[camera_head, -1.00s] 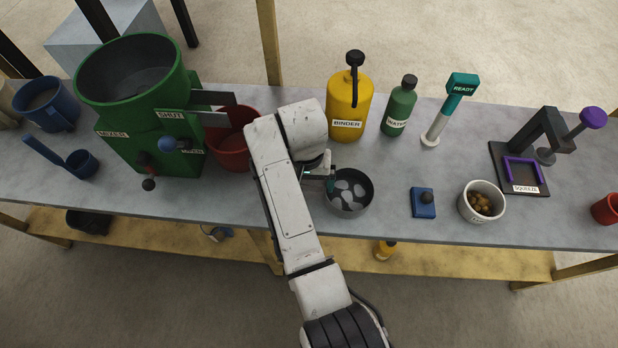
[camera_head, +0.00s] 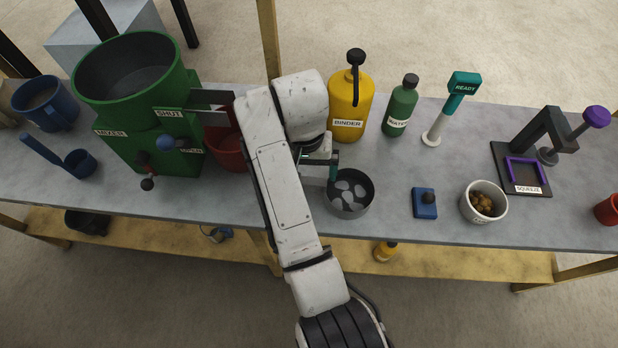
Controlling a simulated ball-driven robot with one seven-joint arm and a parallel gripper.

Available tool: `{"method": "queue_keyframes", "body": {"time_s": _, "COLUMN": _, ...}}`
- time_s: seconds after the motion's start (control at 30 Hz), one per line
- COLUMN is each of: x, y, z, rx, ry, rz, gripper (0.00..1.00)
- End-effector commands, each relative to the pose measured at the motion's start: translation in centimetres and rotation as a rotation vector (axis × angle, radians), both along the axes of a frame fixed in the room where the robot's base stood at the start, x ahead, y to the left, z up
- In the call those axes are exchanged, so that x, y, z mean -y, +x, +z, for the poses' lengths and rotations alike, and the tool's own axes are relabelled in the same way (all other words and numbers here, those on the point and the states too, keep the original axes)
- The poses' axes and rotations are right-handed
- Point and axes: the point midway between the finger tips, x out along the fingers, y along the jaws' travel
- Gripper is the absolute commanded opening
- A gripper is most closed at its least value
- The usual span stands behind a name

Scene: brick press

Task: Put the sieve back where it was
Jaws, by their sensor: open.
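The sieve (camera_head: 352,212) is a round dark grey pan with several pale patches in its bottom. It sits near the front edge of the bench, right of my arm. My gripper (camera_head: 325,168) is just above and left of the sieve's rim, with a teal finger close to the rim. The gripper is open and holds nothing that I can see. My forearm hides part of the gripper and the bench behind it. I cannot tell whether the finger touches the rim.
The green mixer (camera_head: 152,140) and a red bucket (camera_head: 228,152) stand left of my arm. A yellow binder can (camera_head: 349,105) and green water bottle (camera_head: 401,105) stand behind. A blue button box (camera_head: 423,204), white pot (camera_head: 484,202) and squeeze press (camera_head: 530,165) lie right.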

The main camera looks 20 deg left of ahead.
Motion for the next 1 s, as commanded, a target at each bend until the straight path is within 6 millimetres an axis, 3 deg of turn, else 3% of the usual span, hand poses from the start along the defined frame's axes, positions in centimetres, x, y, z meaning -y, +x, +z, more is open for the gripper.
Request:
{"method": "queue_keyframes", "body": {"time_s": 0.1, "x": -0.2, "y": 0.0, "z": 3.1, "rx": 0.002, "ry": 0.003, "rz": 0.0, "gripper": 1.0}}
{"method": "queue_keyframes", "body": {"time_s": 0.23, "x": -0.2, "y": 0.0, "z": 5.3, "rx": -0.001, "ry": 0.0, "rz": -0.001, "gripper": 1.0}}
{"method": "queue_keyframes", "body": {"time_s": 0.43, "x": -0.3, "y": -0.1, "z": 6.4, "rx": -0.001, "ry": 0.0, "rz": 0.0, "gripper": 1.0}}
{"method": "queue_keyframes", "body": {"time_s": 0.77, "x": -0.3, "y": 0.0, "z": 6.4, "rx": 0.0, "ry": -0.001, "rz": 0.0, "gripper": 1.0}}
{"method": "queue_keyframes", "body": {"time_s": 0.87, "x": 1.0, "y": 0.2, "z": 5.7, "rx": 0.0, "ry": -0.003, "rz": -0.011, "gripper": 1.0}}
{"method": "queue_keyframes", "body": {"time_s": 0.97, "x": 4.7, "y": 0.6, "z": 3.8, "rx": 0.008, "ry": -0.006, "rz": -0.043, "gripper": 1.0}}
{"method": "queue_keyframes", "body": {"time_s": 1.0, "x": 6.9, "y": 0.6, "z": 2.8, "rx": 0.012, "ry": -0.008, "rz": -0.058, "gripper": 1.0}}
